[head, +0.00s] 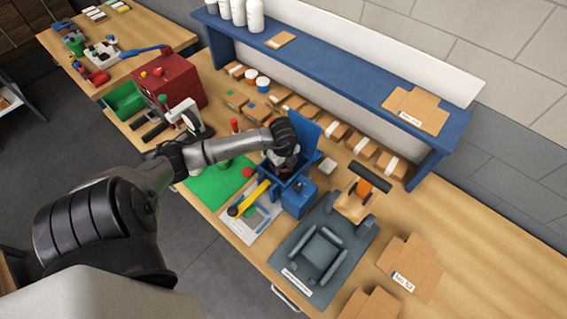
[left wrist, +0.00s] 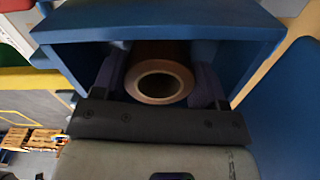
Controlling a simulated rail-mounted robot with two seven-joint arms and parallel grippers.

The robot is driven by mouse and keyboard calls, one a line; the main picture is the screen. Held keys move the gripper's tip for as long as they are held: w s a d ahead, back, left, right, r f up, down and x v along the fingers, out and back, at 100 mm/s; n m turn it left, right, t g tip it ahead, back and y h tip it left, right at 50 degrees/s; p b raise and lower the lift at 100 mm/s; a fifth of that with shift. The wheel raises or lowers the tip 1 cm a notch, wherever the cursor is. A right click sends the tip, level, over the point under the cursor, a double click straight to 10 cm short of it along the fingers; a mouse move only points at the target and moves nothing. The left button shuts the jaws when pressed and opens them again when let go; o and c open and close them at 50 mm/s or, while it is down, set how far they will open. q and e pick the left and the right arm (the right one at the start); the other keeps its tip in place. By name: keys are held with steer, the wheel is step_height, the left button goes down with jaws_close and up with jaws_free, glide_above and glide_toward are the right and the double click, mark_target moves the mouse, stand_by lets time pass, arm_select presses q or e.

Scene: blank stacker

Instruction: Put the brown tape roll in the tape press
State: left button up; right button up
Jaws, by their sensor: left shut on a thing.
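The tape press appears as a blue open-topped box (head: 268,178) with its blue lid (head: 307,130) standing up behind it. My left gripper (head: 284,158) is at its opening, pointing down. In the left wrist view the brown tape roll (left wrist: 160,83) sits between the two dark fingers, its round core facing the camera. The gripper is shut on the roll. The blue walls (left wrist: 160,25) of the press surround the roll and fingertips in that view. How deep the roll sits is hard to tell. My right gripper is out of view.
A yellow-handled tool (head: 250,198) lies at the press's front left. A small blue box (head: 299,199) is at its front right. A grey fixture (head: 322,250) stands further right. Cartons (head: 335,130) line the back under a blue shelf (head: 350,82). A red machine (head: 178,82) stands left.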

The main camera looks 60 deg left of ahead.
arm_select(q)
steer(key=shift+f, duration=0.15)
steer(key=o, duration=0.6)
steer(key=shift+o, duration=0.2)
step_height(320, 180, up, 12)
steer(key=shift+r+b, duration=0.2)
steer(key=shift+b, duration=0.1)
